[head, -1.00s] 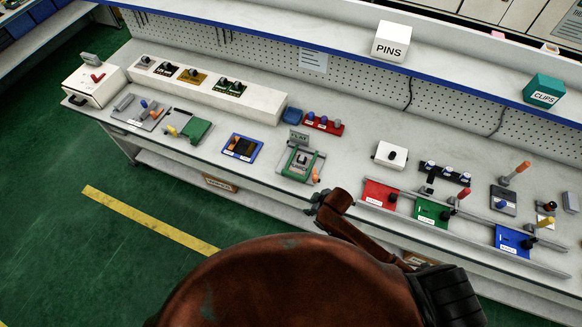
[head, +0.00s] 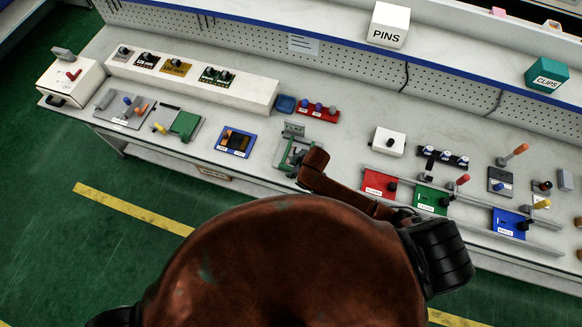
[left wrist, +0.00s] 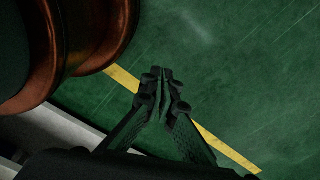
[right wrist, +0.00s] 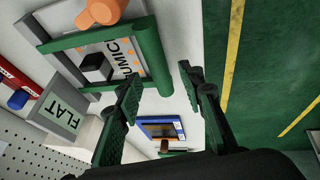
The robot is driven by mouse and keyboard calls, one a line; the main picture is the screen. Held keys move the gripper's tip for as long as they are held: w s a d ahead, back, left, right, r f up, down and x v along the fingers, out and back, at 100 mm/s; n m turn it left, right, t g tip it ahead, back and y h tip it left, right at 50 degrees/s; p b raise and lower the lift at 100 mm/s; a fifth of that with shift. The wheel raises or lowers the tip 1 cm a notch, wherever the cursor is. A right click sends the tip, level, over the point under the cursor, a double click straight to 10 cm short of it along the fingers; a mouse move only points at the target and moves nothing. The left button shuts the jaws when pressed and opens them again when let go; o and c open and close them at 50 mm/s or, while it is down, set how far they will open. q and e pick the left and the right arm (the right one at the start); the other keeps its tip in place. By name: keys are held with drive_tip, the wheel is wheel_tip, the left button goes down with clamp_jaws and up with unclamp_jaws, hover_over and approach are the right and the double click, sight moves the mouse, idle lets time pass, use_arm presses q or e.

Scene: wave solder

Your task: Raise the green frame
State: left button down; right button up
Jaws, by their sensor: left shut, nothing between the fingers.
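The green frame (head: 283,156) belongs to a small fixture on the bench, beside a "FLAT" sign (head: 293,129). My right arm partly hides it in the head view. My left gripper (left wrist: 160,78) is shut and empty above the green floor.
A blue-framed block (head: 235,141) lies left of the fixture. A red block with knobs (head: 318,112) stands behind it. Red (head: 379,183), green (head: 431,200) and blue (head: 511,223) plates on a rail lie to the right. A shelf runs along the back.

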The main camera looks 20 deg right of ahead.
drive_tip(key=shift+w+a+f, duration=0.15)
drive_tip(key=shift+w+f, duration=0.15)
drive_tip(key=shift+f, duration=0.3)
drive_tip(key=shift+w+f, duration=0.1)
drive_tip(key=shift+f, duration=0.35)
drive_tip(key=c, duration=0.8)
clamp_jaws()
use_arm(q)
drive_tip(key=shift+w+r, duration=0.1)
drive_tip(key=shift+w, duration=0.8)
drive_tip(key=shift+w, duration=0.3)
